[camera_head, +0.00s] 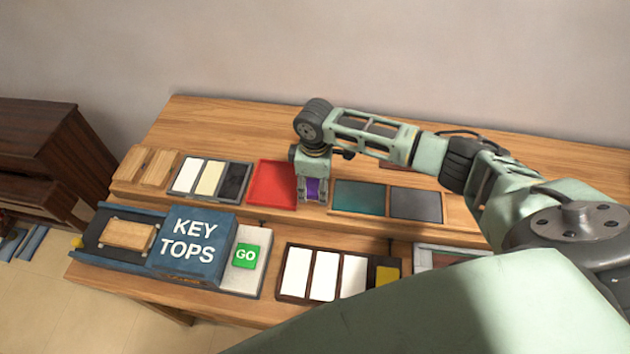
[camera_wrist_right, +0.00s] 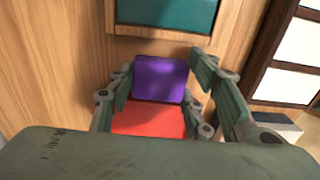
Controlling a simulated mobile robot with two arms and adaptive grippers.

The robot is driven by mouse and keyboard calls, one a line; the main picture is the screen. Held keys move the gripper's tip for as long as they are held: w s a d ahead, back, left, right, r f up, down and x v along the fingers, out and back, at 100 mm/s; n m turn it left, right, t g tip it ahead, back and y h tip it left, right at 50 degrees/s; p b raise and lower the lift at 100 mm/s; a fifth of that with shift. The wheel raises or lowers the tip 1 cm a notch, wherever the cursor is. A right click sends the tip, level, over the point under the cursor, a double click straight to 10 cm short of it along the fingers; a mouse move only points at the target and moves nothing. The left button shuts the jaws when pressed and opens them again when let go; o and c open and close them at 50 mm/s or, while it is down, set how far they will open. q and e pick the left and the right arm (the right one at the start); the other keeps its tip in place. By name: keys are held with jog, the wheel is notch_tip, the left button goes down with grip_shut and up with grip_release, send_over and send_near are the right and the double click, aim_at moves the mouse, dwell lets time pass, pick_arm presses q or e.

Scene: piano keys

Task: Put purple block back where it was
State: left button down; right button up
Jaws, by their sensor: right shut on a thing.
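The purple block (camera_wrist_right: 160,79) is between the fingers of my right gripper (camera_wrist_right: 160,95) in the right wrist view. In the head view the purple block (camera_head: 313,189) shows between the fingertips of my right gripper (camera_head: 313,195), at the right edge of the red tray (camera_head: 272,180). My right gripper is shut on the block, and red shows next to the block in the wrist view (camera_wrist_right: 150,122). I cannot tell whether the block touches the surface below. My left gripper is not in view.
A teal panel (camera_head: 359,197) and a dark grey panel (camera_head: 416,205) lie right of the gripper. White, cream and black tiles (camera_head: 210,178) sit to the left. In front are the blue KEY TOPS box (camera_head: 192,240), the green GO button (camera_head: 246,256) and a tray of white tiles (camera_head: 325,275).

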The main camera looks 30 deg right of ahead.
aim_at(313, 189)
jog(key=shift+f, duration=0.1)
jog(key=shift+f, duration=0.15)
jog(key=o, duration=1.1)
jog(key=shift+f+b, duration=0.1)
jog(key=shift+b, duration=0.35)
jog(key=r+b, duration=0.1)
jog(key=r, duration=0.4)
jog(key=r+b, duration=0.1)
jog(key=r, duration=0.1)
jog(key=shift+s+a+r+b, duration=0.15)
jog(key=shift+s+a+b, duration=0.05)
jog(key=shift+a+b, duration=0.15)
jog(key=shift+r, duration=0.4)
